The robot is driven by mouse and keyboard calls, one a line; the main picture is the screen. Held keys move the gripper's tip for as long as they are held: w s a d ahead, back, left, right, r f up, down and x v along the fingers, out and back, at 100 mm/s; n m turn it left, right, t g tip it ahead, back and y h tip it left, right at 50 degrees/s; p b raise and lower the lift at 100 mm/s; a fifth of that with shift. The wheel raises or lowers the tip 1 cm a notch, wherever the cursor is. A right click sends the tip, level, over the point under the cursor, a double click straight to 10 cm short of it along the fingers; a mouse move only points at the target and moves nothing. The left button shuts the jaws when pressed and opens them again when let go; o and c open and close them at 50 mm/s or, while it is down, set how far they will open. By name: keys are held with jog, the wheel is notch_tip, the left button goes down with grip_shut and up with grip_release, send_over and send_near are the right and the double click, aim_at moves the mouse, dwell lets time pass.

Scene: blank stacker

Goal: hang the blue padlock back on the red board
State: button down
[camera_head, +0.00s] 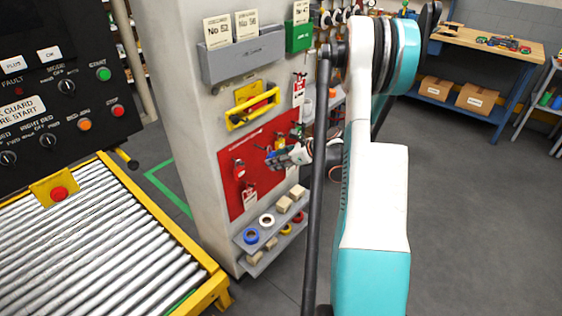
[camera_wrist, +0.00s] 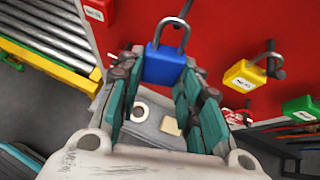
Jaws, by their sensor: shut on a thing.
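The red board (camera_head: 228,172) is on the side of a pale pillar; it fills the top of the wrist view (camera_wrist: 225,30). My gripper (camera_head: 280,157) is in front of the board. In the wrist view, my gripper (camera_wrist: 160,72) is shut on the blue padlock (camera_wrist: 163,65), with its body between the fingertips. The padlock's grey shackle points up, close to a dark peg (camera_wrist: 186,9) on the board. I cannot tell whether the shackle is around the peg or only in front of it. In the head view I cannot clearly make out the blue padlock.
A red padlock (camera_wrist: 98,9) is at upper left, a yellow padlock (camera_wrist: 243,76) hangs from a peg at right, and a green padlock (camera_wrist: 300,106) is beyond it. Below the board, a grey shelf (camera_head: 250,268) holds tape rolls and blocks. A roller conveyor (camera_head: 100,250) stands at left.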

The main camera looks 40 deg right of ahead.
jog(key=shift+w+a+f, duration=0.1)
jog(key=shift+w+a, duration=0.05)
jog(key=shift+w, duration=1.25)
jog(key=shift+w+f+b, duration=0.55)
jog(key=shift+w+f, duration=0.1)
jog(key=shift+f, duration=0.05)
jog(key=c, duration=1.1)
grip_release()
jog(key=shift+o, duration=0.2)
